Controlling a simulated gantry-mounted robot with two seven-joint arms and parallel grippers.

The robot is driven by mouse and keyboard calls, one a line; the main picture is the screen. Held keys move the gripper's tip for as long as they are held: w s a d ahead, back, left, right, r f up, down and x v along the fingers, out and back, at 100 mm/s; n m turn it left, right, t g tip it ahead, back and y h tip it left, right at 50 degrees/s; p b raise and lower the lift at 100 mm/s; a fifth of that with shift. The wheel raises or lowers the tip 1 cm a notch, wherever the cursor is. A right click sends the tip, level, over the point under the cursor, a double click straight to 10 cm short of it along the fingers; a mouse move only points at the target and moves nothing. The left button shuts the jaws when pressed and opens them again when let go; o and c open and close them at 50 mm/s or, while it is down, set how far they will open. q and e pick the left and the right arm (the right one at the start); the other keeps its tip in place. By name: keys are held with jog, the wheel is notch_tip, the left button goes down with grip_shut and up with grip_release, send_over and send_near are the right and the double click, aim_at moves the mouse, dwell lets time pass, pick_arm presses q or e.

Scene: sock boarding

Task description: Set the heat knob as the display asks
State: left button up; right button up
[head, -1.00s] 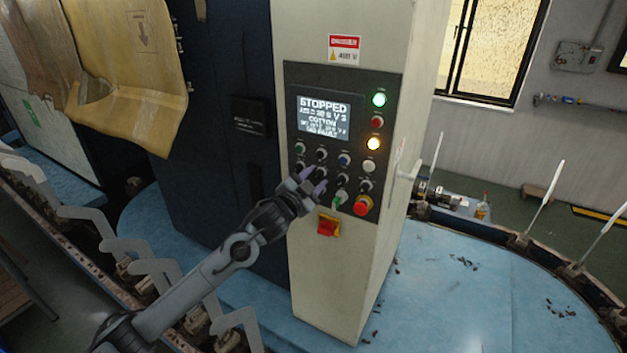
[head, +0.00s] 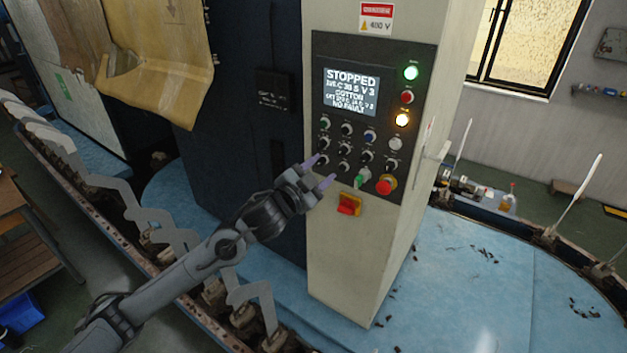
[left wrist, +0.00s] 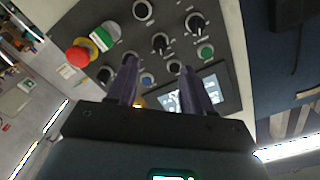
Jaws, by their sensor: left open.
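The display (head: 351,92) on the dark control panel reads STOPPED, with a line that looks like "COTTON", a partly legible "SET" line and "NO FAULT". Several black knobs with pale marks sit below it, such as one knob (head: 346,130) in the upper row. Which one is the heat knob I cannot tell; the labels are too small. My left gripper (head: 322,171) is open and empty, its purple fingertips close to the lower left knobs. In the left wrist view its fingers (left wrist: 160,88) point at the panel, with black knobs (left wrist: 196,22) beyond them. My right gripper is not in view.
A red emergency button (head: 386,185) and a green switch (head: 362,177) lie just right of the fingertips. A red-yellow switch (head: 349,204) sits below the panel. Green and amber lamps are lit. Grey sock forms (head: 125,200) line the track on the left.

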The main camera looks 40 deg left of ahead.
pick_arm(q)
jog(key=shift+s+d, duration=0.2)
jog(key=shift+s, duration=1)
